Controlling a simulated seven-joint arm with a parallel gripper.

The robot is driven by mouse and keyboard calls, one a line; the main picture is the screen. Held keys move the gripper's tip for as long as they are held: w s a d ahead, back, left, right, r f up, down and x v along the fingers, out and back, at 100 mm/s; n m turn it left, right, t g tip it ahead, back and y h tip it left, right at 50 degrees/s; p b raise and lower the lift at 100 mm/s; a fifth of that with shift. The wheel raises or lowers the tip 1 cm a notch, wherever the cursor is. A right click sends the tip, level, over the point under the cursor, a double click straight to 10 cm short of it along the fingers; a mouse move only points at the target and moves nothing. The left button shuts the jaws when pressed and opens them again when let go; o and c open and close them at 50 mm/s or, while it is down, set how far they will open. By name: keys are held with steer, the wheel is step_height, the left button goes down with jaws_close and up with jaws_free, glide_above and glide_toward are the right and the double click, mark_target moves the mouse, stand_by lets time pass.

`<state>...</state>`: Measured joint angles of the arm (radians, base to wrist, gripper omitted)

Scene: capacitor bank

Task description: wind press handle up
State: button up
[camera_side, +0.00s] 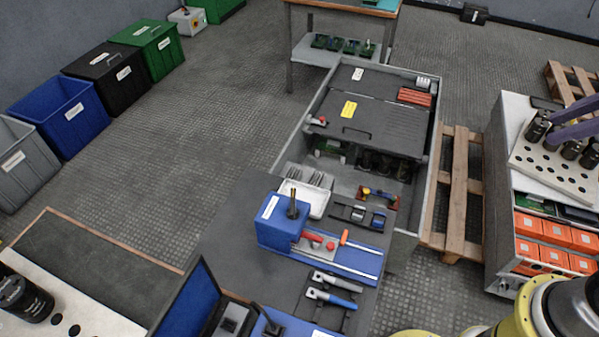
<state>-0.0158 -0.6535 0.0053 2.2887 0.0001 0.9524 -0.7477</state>
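The press is a blue block (284,226) with a dark upright post (292,204) on top, on a blue base plate (345,262) on the dark bench. A red handle (313,236) sticks out low from the block's right side, and a red knob (331,246) sits beside it. I cannot tell which of these parts winds the press. My gripper (551,125) seems to be the pair of purple-grey fingers entering at the right edge, over the capacitor rack. The fingers are apart, with nothing clearly held. They are far from the press.
Pliers-like tools (333,290) and an orange-handled tool (344,237) lie near the press. A white tray (318,198) stands behind it. An open blue case (190,305) stands in front. The capacitor rack (535,155) and a pallet (455,190) are at right.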

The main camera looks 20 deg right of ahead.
steer(key=w+a+r+n, duration=0.2)
steer(key=w+n, duration=0.2)
steer(key=w, duration=0.1)
steer(key=w+a+r+n, duration=0.2)
steer(key=w+n, duration=0.2)
steer(key=w, duration=0.2)
steer(key=w+a+f+n+g+y, duration=0.15)
steer(key=w+a+f+n, duration=0.25)
steer(key=w+a+n, duration=0.6)
steer(key=n+g+h, duration=0.2)
steer(key=n+g, duration=0.2)
steer(key=g, duration=0.1)
glide_above(292, 201)
steer(key=f, duration=2.4)
steer(key=shift+w+d+f, duration=0.1)
steer(key=shift+d+f, duration=0.1)
steer(key=shift+f, duration=0.05)
steer(key=shift+a, duration=0.2)
steer(key=shift+f, duration=4.45)
